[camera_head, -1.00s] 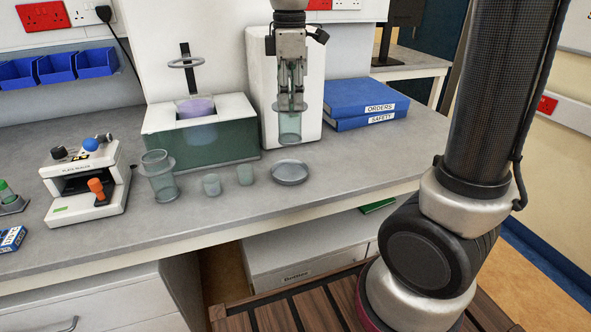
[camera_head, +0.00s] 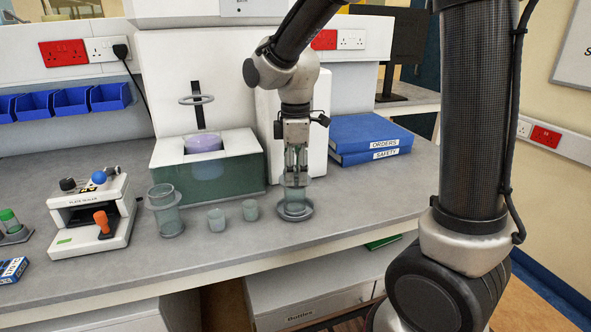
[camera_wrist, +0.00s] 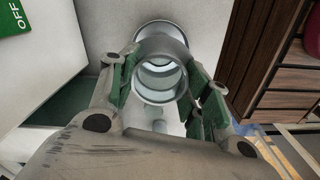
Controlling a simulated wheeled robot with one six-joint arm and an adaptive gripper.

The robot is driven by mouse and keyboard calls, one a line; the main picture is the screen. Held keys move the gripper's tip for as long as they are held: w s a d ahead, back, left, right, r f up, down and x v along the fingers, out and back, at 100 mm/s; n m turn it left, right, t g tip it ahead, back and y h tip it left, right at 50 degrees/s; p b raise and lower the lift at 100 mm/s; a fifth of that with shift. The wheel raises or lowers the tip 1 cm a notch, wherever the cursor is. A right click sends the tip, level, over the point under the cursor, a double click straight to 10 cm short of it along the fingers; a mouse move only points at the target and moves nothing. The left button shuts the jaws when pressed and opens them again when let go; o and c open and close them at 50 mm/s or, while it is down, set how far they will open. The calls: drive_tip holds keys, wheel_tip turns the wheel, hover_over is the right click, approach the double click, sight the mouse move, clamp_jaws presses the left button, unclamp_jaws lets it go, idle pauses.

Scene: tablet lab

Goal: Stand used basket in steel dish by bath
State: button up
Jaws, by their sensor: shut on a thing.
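My gripper (camera_head: 296,172) is shut on a clear greenish basket (camera_head: 294,197), a small upright cylinder with a rim. The basket is at the steel dish (camera_head: 293,215), a shallow round dish on the bench, with its lower end within the dish's outline. I cannot tell whether it touches the dish floor. In the wrist view my fingers (camera_wrist: 160,82) flank the basket (camera_wrist: 158,48), and a round rim shows beyond it. The bath (camera_head: 225,178), a white-topped green tank with a purple round piece in its opening, stands behind and left of the dish.
Two small clear cups (camera_head: 216,220) (camera_head: 250,210) stand left of the dish, and a larger flanged beaker (camera_head: 165,210) stands farther left. A plate sealer (camera_head: 92,215) is at the left. Blue binders (camera_head: 370,138) lie at the back right. Bench right of the dish is clear.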

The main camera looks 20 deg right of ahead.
drive_tip(key=o, duration=1.3)
drive_tip(key=shift+f, duration=0.1)
drive_tip(key=shift+o, duration=0.2)
wheel_tip(320, 180, up, 12)
drive_tip(key=s+d+f+m+t, duration=0.1)
drive_tip(key=s+d+m+t, duration=0.1)
drive_tip(key=s+d+m, duration=0.5)
drive_tip(key=s+d+f+m+t, duration=0.1)
drive_tip(key=s+d+m+t, duration=0.1)
drive_tip(key=s+d+m, duration=0.5)
drive_tip(key=s+m, duration=0.1)
drive_tip(key=s, duration=0.4)
drive_tip(key=shift+d+f, duration=0.15)
drive_tip(key=shift+d, duration=0.25)
